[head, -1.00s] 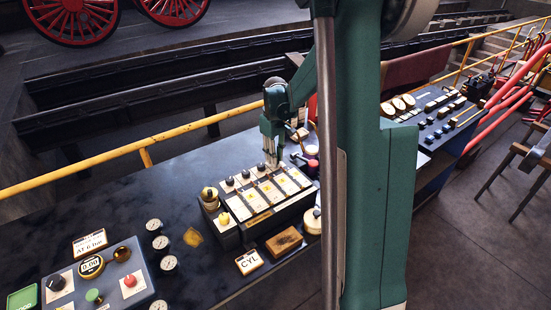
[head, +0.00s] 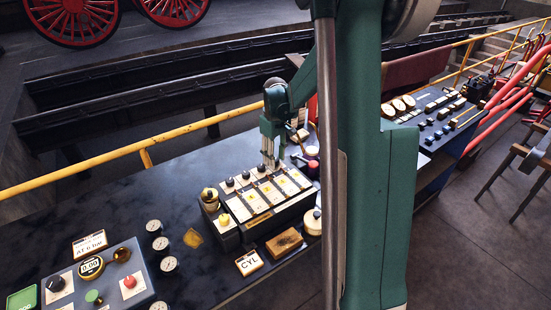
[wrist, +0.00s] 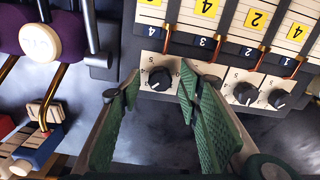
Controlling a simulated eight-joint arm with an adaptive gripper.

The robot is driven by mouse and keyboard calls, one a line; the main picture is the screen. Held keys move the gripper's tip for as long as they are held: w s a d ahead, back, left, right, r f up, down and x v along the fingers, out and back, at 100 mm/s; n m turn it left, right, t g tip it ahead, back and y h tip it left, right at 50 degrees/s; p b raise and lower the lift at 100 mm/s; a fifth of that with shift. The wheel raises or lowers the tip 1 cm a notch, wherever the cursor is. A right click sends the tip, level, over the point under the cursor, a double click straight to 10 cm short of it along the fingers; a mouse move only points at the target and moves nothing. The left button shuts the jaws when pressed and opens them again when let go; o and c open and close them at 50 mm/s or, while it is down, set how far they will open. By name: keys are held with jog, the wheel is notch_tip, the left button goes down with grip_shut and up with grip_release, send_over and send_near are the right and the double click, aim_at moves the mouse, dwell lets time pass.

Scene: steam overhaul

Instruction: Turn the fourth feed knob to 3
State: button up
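The feed box (head: 262,212) stands on the dark bench in the head view, with a row of black knobs along its back edge. In the wrist view the fourth feed knob (wrist: 160,77) is black on a white numbered dial, below the blue tag 4 (wrist: 151,32). My gripper (wrist: 158,88) has its two green-padded fingers on either side of this knob, with a gap on both sides. It is open and holds nothing. The knob's exact setting is too small to read. In the head view my gripper (head: 270,160) is at the back row of knobs.
Two neighbouring knobs (wrist: 260,95) sit right of my right finger, which hides the third knob. A purple part with a cream cap (wrist: 40,42) and brass rods lies to the left. A yellow rail (head: 130,152) runs behind the bench.

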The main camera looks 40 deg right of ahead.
notch_tip(320, 180, up, 12)
dwell(0.7)
jog(key=shift+f, duration=0.1)
jog(key=shift+a, duration=0.15)
dwell(0.4)
jog(key=s+a+r+t, duration=0.1)
jog(key=s+a+r, duration=0.1)
jog(key=s+a, duration=0.3)
jog(key=s+a+r+t+b, duration=0.1)
jog(key=s+a+r, duration=0.2)
jog(key=a, duration=0.3)
jog(key=s+a+r+t, duration=0.1)
jog(key=s+a+r, duration=0.1)
jog(key=s+a, duration=0.3)
jog(key=s+a+f+m+t+b, duration=0.1)
jog(key=s+a+f+t, duration=0.3)
jog(key=s+a, duration=0.9)
jog(key=shift+s+m, duration=0.4)
jog(key=shift+s, duration=0.45)
jog(key=shift+a+f, duration=0.1)
dwell(0.4)
